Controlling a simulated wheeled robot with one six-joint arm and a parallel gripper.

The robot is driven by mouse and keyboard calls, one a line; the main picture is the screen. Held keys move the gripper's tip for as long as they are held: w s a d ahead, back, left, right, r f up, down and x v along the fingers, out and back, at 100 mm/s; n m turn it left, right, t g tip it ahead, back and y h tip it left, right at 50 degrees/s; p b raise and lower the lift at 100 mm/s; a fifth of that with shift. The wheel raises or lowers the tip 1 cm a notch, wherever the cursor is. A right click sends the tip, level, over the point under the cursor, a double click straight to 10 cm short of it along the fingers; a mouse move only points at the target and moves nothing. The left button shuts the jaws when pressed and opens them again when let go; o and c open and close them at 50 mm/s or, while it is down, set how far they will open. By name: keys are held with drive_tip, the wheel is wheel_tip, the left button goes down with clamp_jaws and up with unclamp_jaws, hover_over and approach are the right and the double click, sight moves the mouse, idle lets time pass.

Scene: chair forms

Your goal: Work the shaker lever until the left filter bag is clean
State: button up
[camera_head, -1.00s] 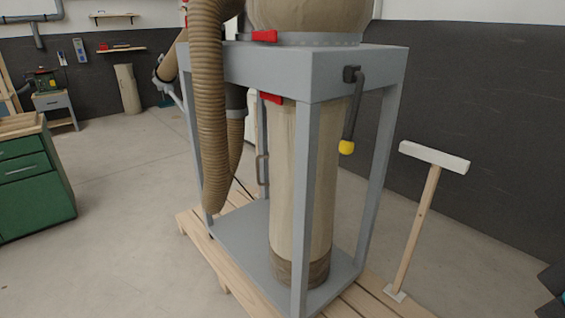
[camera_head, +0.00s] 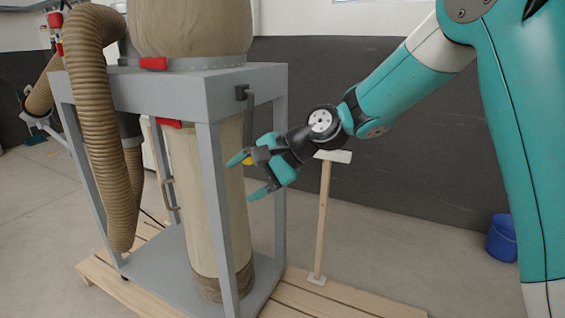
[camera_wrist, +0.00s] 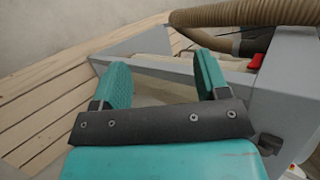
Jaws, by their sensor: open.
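The shaker lever (camera_head: 249,112) is a dark bar hanging down from a pivot on the right face of the grey machine frame. Its yellow knob (camera_head: 247,161) shows in the head view, partly hidden by my gripper. My gripper (camera_head: 245,176) is open, with its teal fingers beside the knob; I cannot tell whether they touch it. In the wrist view the open fingers (camera_wrist: 160,62) show nothing clearly between them. A bulging beige bag (camera_head: 190,28) sits above the frame and a long beige bag (camera_head: 185,170) hangs below. No second bag pair is visible.
A ribbed brown hose (camera_head: 95,130) hangs at the frame's left. Red clamps (camera_head: 153,63) mark the bag collars. A wooden pallet (camera_head: 340,300) lies underneath. A blue bucket (camera_head: 502,238) stands at the right.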

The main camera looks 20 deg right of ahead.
drive_tip(key=w+d+f+m+t+y+p, duration=0.1)
drive_tip(key=w+d+f+m+t, duration=0.3)
drive_tip(key=w+d+m, duration=0.45)
drive_tip(key=w+d+f+m+t+y+p, duration=0.15)
drive_tip(key=w+d+f+m+t, duration=0.3)
drive_tip(key=w+m, duration=0.6)
drive_tip(key=b+x, duration=0.1)
drive_tip(key=x, duration=0.3)
drive_tip(key=b+x, duration=0.1)
drive_tip(key=x, duration=0.4)
drive_tip(key=shift+a+r+b, duration=0.2)
drive_tip(key=shift+b, duration=0.15)
drive_tip(key=shift+w+a+r, duration=0.1)
drive_tip(key=shift+w+a, duration=0.2)
drive_tip(key=shift+w, duration=0.15)
drive_tip(key=c, duration=0.7)
drive_tip(key=o, duration=0.4)
drive_tip(key=shift+a, duration=0.1)
